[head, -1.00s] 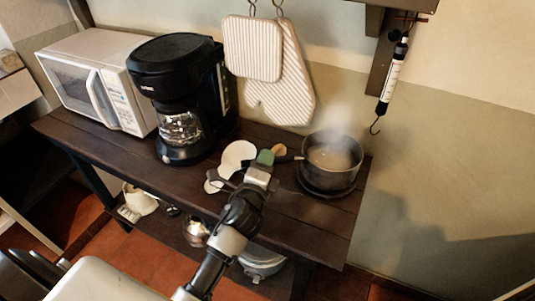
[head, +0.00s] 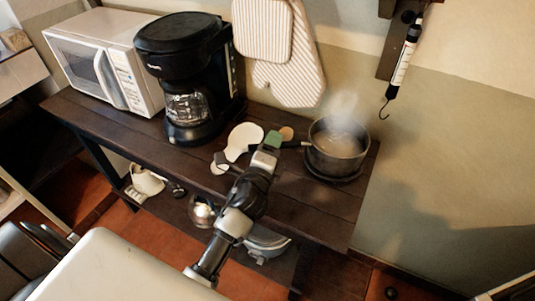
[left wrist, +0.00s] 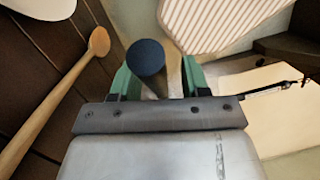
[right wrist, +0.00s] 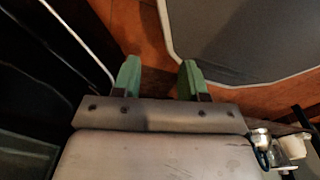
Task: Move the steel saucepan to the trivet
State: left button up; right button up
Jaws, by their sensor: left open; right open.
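The steel saucepan (head: 337,153), dark-sided and steaming, stands upright at the right end of the wooden bench. Its handle (head: 294,144) points left toward my left gripper (head: 268,146). In the left wrist view, the round dark handle end (left wrist: 146,57) shows between the open green fingers of my left gripper (left wrist: 155,78). I cannot tell whether they touch it. A dark round base (head: 333,179) lies under the pan; I cannot tell if it is the trivet. My right gripper (right wrist: 158,78) is open and empty, over the reddish floor.
A black coffee maker (head: 188,60) and a white microwave (head: 100,60) stand left on the bench. A white spoon rest (head: 245,136) and a wooden spoon (left wrist: 60,95) lie near the left gripper. Striped mitts (head: 290,70) hang behind. The bench front right (head: 325,205) is bare.

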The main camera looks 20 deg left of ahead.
pick_arm(q)
jog(key=s+b, duration=0.1)
jog(key=s, duration=0.2)
jog(key=s+f, duration=0.1)
jog(key=s, duration=0.3)
jog(key=s+d+b, duration=0.1)
jog(key=s, duration=0.2)
jog(key=shift+s+f+b, duration=0.15)
jog(key=shift+s+b, duration=0.15)
jog(key=shift+s, duration=0.05)
jog(key=shift+s+d, duration=0.1)
jog(key=shift+s, duration=0.55)
